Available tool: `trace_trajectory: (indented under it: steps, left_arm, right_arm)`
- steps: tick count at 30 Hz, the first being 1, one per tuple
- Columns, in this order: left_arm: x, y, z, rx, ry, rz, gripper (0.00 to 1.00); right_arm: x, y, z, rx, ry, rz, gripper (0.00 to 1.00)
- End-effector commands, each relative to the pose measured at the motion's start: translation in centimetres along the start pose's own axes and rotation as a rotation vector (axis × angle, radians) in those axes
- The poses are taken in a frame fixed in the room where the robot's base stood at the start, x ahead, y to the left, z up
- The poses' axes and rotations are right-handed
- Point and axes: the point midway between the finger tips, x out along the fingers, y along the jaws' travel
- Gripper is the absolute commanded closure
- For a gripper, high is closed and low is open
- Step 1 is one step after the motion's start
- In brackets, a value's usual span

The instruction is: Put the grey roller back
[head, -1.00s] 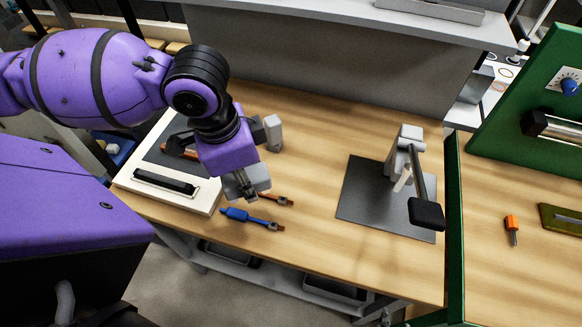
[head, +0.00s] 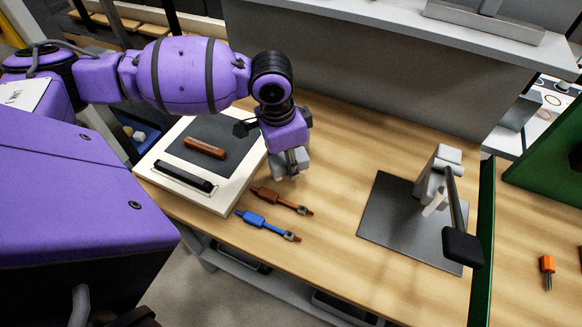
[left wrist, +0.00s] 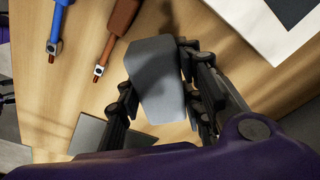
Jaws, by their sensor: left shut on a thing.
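My left gripper (head: 290,168) is just right of the white tray, over the wooden bench. In the left wrist view its dark fingers are shut on the grey roller (left wrist: 158,82), a faceted grey piece partly covered by the fingers. The white tray (head: 216,204) has a dark pad, with a brown roller (head: 204,147) lying on it and a black bar (head: 184,178) along its front. The tray's edge also shows at the upper right of the left wrist view (left wrist: 262,25). My right gripper is not in view.
A brown-handled tool (head: 282,200) and a blue-handled tool (head: 265,224) lie in front of my gripper. A grey stand with a black-ended lever (head: 462,246) rises from a dark plate (head: 385,222) at right. Bench between is clear.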

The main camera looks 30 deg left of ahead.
Motion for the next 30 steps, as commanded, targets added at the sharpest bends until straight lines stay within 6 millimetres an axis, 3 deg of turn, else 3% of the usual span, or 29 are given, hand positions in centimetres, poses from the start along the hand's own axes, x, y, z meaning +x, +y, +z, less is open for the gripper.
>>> trace_trajectory:
  steps: [5, 11, 23, 24, 25, 30]
  left_arm:
    - [1.0, -0.7, -0.5, -0.002, 0.002, 0.0, 0.98]
    - [3.9, -0.7, -0.1, 0.0, 0.001, 0.0, 0.98]
    - [4.3, -0.8, -0.1, 0.0, 0.003, -0.002, 0.98]
    - [4.4, -0.8, -0.1, 0.0, 0.002, -0.003, 0.62]
    - [4.4, -0.8, -0.1, 0.0, 0.002, -0.003, 0.58]
    - [4.4, -0.8, -0.1, 0.0, 0.002, -0.002, 0.58]
  right_arm:
    - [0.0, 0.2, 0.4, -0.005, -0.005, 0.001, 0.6]
    - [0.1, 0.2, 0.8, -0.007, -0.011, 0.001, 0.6]
    - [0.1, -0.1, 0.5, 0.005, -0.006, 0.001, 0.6]
    - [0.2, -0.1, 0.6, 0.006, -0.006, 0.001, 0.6]
    - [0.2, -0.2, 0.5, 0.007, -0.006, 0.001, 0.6]
    - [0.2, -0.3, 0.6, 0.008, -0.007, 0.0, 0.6]
